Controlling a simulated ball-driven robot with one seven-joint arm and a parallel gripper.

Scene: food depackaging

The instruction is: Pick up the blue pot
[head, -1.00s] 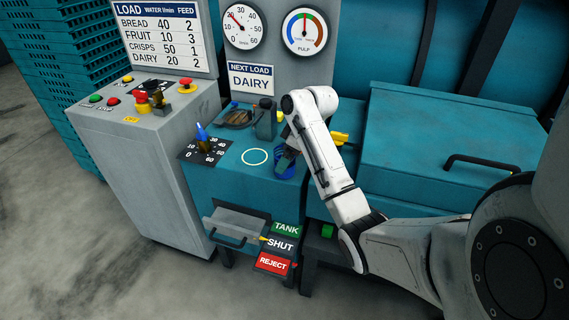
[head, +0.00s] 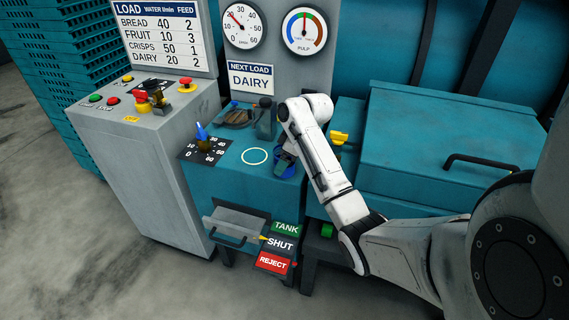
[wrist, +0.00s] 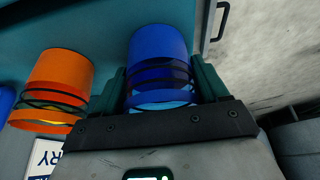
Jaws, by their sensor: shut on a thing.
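The blue pot (wrist: 158,45) is in the wrist view, upper middle, with dark bands around it and a lighter blue part at its near end. My gripper (wrist: 160,85) has a dark green finger on each side of it and is shut on it. In the head view the blue pot (head: 290,172) shows only in part at the right end of the teal worktop, behind my gripper and wrist. I cannot tell whether it touches the worktop.
An orange pot (wrist: 60,80) with dark bands stands left of the blue pot. The teal worktop (head: 232,178) has a white ring (head: 254,156) on bare surface, left of my gripper. A dial with a blue-tipped pointer (head: 203,136) stands further left. A teal lidded box (head: 440,130) is at right.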

